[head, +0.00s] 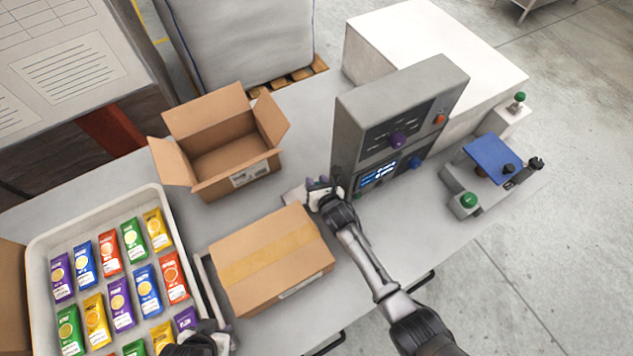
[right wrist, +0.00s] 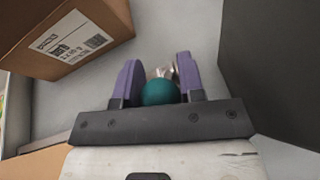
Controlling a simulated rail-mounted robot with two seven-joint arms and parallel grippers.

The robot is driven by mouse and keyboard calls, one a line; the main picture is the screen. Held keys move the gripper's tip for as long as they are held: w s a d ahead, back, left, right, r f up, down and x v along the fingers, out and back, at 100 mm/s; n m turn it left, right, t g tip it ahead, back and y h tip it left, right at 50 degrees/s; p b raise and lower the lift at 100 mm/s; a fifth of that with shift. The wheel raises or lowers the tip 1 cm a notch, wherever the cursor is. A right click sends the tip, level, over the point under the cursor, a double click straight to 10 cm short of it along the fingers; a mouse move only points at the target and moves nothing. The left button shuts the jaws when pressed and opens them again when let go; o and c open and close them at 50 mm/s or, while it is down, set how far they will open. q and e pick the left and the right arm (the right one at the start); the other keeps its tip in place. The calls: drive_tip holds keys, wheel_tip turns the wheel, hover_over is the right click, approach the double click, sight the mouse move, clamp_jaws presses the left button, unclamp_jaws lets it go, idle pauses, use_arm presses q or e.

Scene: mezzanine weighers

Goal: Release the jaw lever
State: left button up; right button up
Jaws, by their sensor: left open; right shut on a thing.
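My right gripper (head: 322,188) is beside the grey console, between the open carton and the taped carton. In the right wrist view its two purple fingers (right wrist: 160,85) are shut on a teal ball knob (right wrist: 160,93), which I take to be the jaw lever's knob. A shiny metal part shows just beyond the knob; the rest of the lever is hidden. In the head view the gripper covers the knob. My left gripper (head: 212,338) is open at the bottom edge, by the tray's right side, partly cut off.
A grey console (head: 390,120) with a purple knob and blue screen stands right of my right gripper. Nearby are an open carton (head: 235,180), a taped carton (head: 270,260) and a tray (head: 75,225) of colored packets. A blue-topped device (head: 490,157) stands far right.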

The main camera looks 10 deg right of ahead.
clamp_jaws()
drive_tip(key=shift+w+r+p, duration=0.1)
drive_tip(key=shift+r+p, duration=0.2)
drive_tip(key=shift+p, duration=0.35)
drive_tip(key=g+p, duration=0.1)
drive_tip(key=p, duration=0.1)
drive_tip(key=w+g+h+p, duration=0.1)
drive_tip(key=p, duration=0.1)
drive_tip(key=w+r+g+p, duration=0.1)
drive_tip(key=p, duration=0.1)
drive_tip(key=shift+a, duration=0.35)
drive_tip(key=shift+w+a+f+g+h, duration=0.15)
drive_tip(key=shift+g+h, duration=0.15)
drive_tip(key=shift+g, duration=0.2)
drive_tip(key=shift+w+a+f+g, duration=0.2)
drive_tip(key=shift+w+g, duration=0.15)
drive_tip(key=shift+g, duration=0.15)
drive_tip(key=shift+w+f+n+g+h+b, duration=0.15)
drive_tip(key=shift+w+n+g+h+b, duration=0.15)
drive_tip(key=shift+g+h+b, duration=0.35)
drive_tip(key=shift+a, duration=0.1)
